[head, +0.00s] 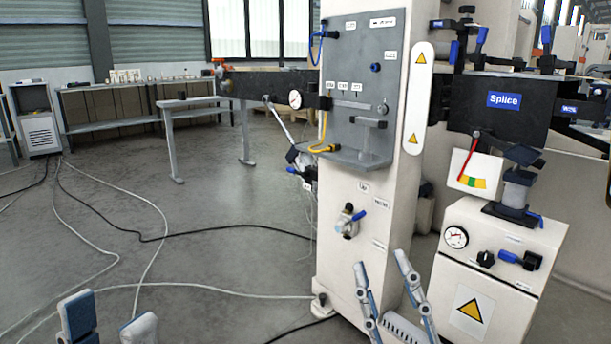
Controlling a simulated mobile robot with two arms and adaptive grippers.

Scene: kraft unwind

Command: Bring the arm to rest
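My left gripper (110,308) shows at the bottom left with its two grey-blue fingertips apart and nothing between them. My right gripper (381,260) shows at the bottom centre, in front of the cream machine column (340,225); its fingers are spread and empty. I cannot tell which part the task calls the arm. A slanted metal rod (280,123) hangs at the column's left side below a round gauge (295,99). A thin red pointer (468,160) leans over a coloured scale (473,184) on the right. Neither gripper touches these.
A cream cabinet (485,290) with a gauge and knobs stands at the right. A grey panel (365,70) with a shelf and yellow hose is on the column. Cables (150,240) cross the otherwise open floor; benches stand behind.

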